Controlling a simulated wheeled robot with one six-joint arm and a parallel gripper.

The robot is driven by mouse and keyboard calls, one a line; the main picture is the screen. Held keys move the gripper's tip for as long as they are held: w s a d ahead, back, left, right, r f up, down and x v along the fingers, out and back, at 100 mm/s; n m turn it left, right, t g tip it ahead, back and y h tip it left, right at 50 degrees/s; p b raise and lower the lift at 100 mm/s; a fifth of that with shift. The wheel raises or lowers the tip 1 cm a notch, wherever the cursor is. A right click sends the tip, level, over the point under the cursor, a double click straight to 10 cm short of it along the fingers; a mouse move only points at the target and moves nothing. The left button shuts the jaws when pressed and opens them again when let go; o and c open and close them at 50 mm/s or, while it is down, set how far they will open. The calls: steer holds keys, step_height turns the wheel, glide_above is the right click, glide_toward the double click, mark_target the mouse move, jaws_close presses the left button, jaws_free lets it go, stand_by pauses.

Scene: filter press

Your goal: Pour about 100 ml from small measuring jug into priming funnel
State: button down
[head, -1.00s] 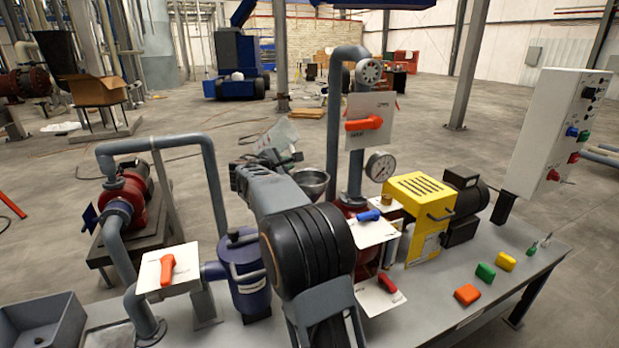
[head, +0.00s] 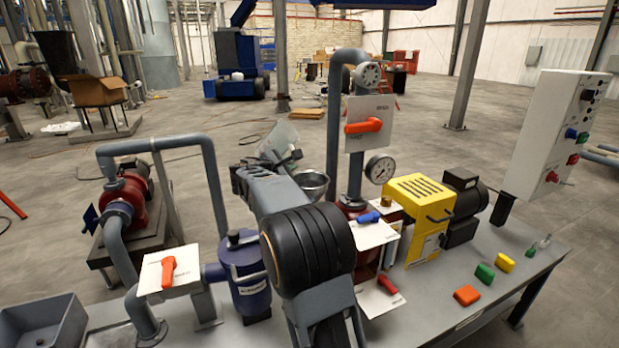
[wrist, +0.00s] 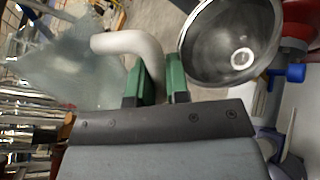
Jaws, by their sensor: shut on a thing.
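The small measuring jug (wrist: 70,68) is clear and pale, with a white curved handle (wrist: 135,45). My gripper (wrist: 157,85) has green fingers shut on that handle. The jug is held in the air and looks tilted; in the head view it (head: 279,140) shows behind my wrist, left of the funnel. The priming funnel (wrist: 232,42) is a grey metal bowl with a round light spot at its bottom, just right of my fingers. In the head view the funnel (head: 313,184) is partly hidden by my arm. I see no stream, and the liquid level cannot be told.
A pressure gauge (head: 379,168) and a pipe with an orange-handled valve (head: 364,126) stand right of the funnel. A yellow pump unit (head: 420,205), a blue filter pot (head: 245,272) and blue and red valve handles crowd the bench. Coloured blocks (head: 485,272) lie at the right.

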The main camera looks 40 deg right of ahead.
steer(key=shift+s+n+g+p, duration=0.1)
steer(key=shift+n+g+p, duration=0.3)
steer(key=shift+n, duration=0.3)
steer(key=shift+w+a+n+h+p, duration=0.15)
steer(key=shift+w+n+h+p, duration=0.2)
steer(key=shift+n+h+p, duration=0.6)
steer(key=shift+w+a+f+n, duration=0.15)
steer(key=shift+f+n, duration=0.7)
steer(key=shift+n, duration=0.3)
steer(key=shift+w+r+n+p, duration=0.15)
steer(key=shift+r+n+p, duration=0.15)
steer(key=shift+p, duration=0.3)
steer(key=shift+a+n+h+p, duration=0.1)
steer(key=shift+n+h+p, duration=0.3)
steer(key=shift+n, duration=0.1)
